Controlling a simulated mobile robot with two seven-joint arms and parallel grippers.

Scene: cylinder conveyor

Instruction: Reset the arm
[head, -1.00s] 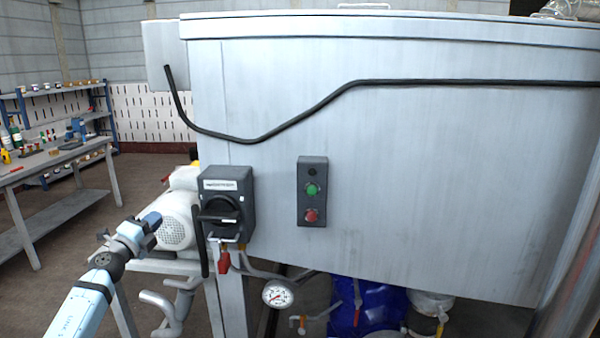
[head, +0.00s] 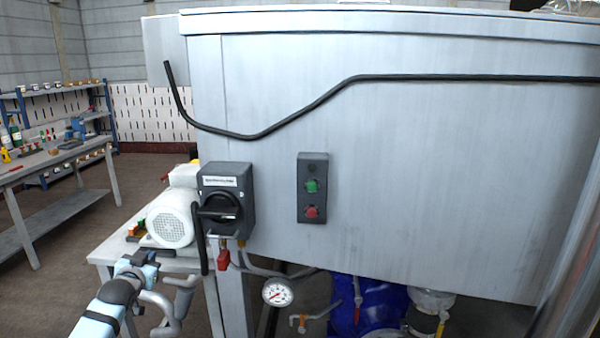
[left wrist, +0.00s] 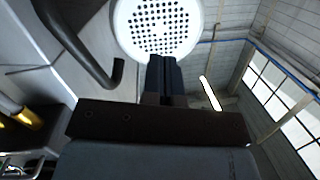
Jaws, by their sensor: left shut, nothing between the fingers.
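My left gripper (head: 145,257) is at the lower left of the head view, low in front of the small table with the white motor. It is shut with nothing between its fingers. In the left wrist view its closed dark fingers (left wrist: 164,78) point up toward the perforated white motor cover (left wrist: 160,25). In the head view the white motor (head: 172,220) sits just above and right of the gripper. My right gripper is not in view.
A grey metal tank (head: 400,170) fills the centre and right. On it are a black rotary switch box (head: 226,200) and a green-and-red button box (head: 312,188). A black bent handle (left wrist: 85,40), pipes and a pressure gauge (head: 277,292) are close to the gripper. A workbench (head: 50,165) stands far left.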

